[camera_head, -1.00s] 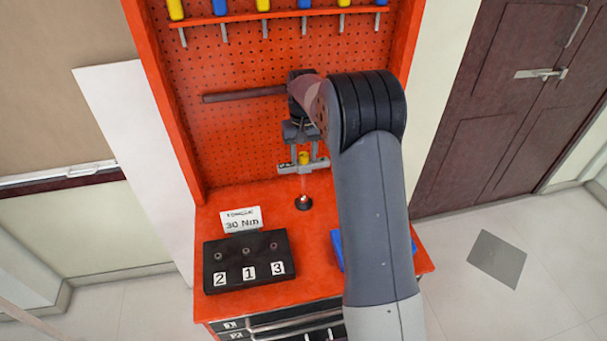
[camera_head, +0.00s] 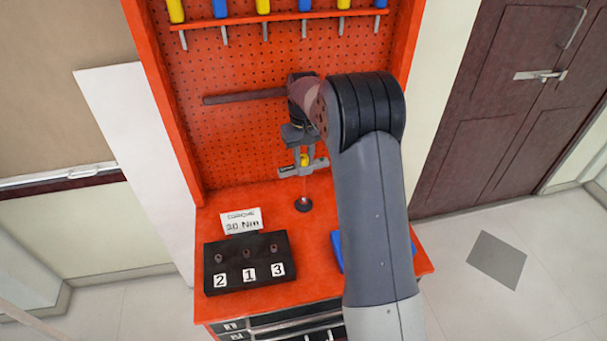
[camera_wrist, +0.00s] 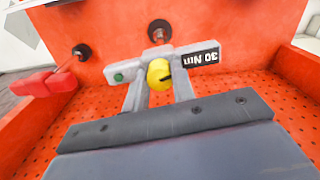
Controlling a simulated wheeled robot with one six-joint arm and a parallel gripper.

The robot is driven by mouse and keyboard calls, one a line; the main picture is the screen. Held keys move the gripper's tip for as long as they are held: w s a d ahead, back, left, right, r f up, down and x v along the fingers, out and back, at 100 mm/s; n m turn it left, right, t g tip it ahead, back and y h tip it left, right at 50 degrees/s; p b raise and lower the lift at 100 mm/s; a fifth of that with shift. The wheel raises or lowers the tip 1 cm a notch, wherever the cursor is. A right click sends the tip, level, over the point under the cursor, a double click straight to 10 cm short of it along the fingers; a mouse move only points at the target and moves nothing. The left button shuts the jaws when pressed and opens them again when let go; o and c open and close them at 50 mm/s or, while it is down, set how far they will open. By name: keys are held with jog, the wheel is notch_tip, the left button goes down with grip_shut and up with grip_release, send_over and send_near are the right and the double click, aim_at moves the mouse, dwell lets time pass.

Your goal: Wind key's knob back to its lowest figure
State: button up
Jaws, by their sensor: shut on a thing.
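The key's yellow knob (camera_wrist: 159,76), with a dark mark on it, sits between the two grey fingers of my gripper (camera_wrist: 158,84) in the wrist view. My gripper is shut on it. A light grey bar (camera_wrist: 142,68) lies just beyond the knob, with a green dot on its left and a black label reading 30 Nm (camera_wrist: 200,57), upside down. In the head view the knob (camera_head: 304,159) shows small and yellow under my wrist, above a black round piece (camera_head: 303,204) on the bench. The knob's own scale is not readable.
A white card (camera_head: 241,221) stands behind a black block (camera_head: 222,283) with three sockets numbered 2, 1, 3. The orange pegboard (camera_head: 240,140) rises behind; a dark horizontal bar (camera_head: 243,96) crosses it. Yellow and blue handled tools hang above. A blue item (camera_head: 337,250) is partly hidden by my arm.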

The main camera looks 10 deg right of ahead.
jog(key=n+p, duration=0.1)
jog(key=n, duration=0.8)
jog(key=o, duration=0.6)
dwell(0.4)
jog(key=m+p, duration=0.1)
jog(key=m, duration=1)
jog(key=shift+p, duration=0.3)
